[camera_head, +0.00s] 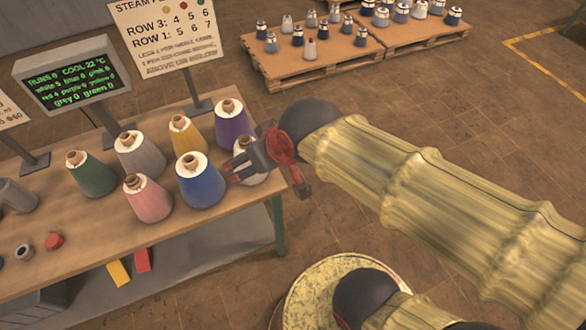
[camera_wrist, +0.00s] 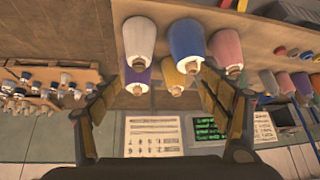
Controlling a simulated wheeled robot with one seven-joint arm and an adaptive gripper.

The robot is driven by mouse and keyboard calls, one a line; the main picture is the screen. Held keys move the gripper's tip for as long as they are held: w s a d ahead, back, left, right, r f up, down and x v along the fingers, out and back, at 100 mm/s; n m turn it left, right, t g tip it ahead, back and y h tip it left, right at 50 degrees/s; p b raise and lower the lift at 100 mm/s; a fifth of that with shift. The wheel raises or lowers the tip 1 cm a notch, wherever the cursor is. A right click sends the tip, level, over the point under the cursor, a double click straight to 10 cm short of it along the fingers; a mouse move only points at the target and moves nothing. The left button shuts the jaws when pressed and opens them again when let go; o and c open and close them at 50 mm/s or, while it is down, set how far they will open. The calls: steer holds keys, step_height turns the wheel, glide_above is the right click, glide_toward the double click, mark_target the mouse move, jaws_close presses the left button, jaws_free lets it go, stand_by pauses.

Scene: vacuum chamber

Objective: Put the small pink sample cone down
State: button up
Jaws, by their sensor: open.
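A pink cone (camera_head: 147,199) with a white top and brown tip stands upright on the wooden table (camera_head: 85,240), left of the blue cone (camera_head: 201,183). It also shows in the wrist view (camera_wrist: 228,48), at the upper right. My gripper (camera_head: 238,166) is at the table's right end, beside the blue cone and in front of a white cone (camera_head: 252,178), which it partly hides. In the wrist view the fingers (camera_wrist: 160,82) are spread wide apart with nothing held between them. The white cone (camera_wrist: 140,42) shows beyond them. Whether a finger touches a cone I cannot tell.
Purple (camera_head: 232,125), yellow (camera_head: 186,137), grey (camera_head: 141,157) and green (camera_head: 90,175) cones crowd the table around the pink one. A screen (camera_head: 71,78) and a sign (camera_head: 165,35) stand along the back edge. Pallets (camera_head: 310,65) with small cones lie behind.

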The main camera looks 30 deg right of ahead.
steer(key=s+d+r+m+g+h, duration=0.1)
steer(key=s+d, duration=0.4)
steer(key=s, duration=0.2)
steer(key=shift+s, duration=0.3)
steer(key=shift+c, duration=0.4)
stand_by(1.0)
